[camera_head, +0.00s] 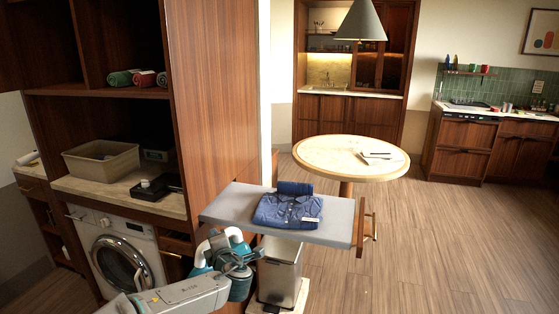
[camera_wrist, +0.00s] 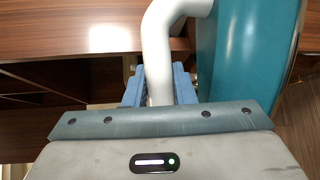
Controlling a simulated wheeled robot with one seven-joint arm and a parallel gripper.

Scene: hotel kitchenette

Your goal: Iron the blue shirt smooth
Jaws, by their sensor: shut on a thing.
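The blue shirt (camera_head: 286,208) lies folded on a grey ironing board (camera_head: 335,231), with visible creases and a small white patch at its front right. My gripper (camera_head: 222,250) is in front of and below the board's left part, apart from the shirt. It holds the iron, whose white handle (camera_head: 234,234) shows in the head view. In the wrist view, the blue fingers of my gripper (camera_wrist: 158,82) close around the white handle of the iron (camera_wrist: 158,50), and its teal body (camera_wrist: 240,50) is at the right. The iron's soleplate is mostly hidden.
A tall wooden cabinet (camera_head: 215,90) stands close at the left, with a washing machine (camera_head: 125,262) below its counter. A metal bin (camera_head: 279,270) stands under the board. A round table (camera_head: 330,158) is just behind. Open floor lies at the right.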

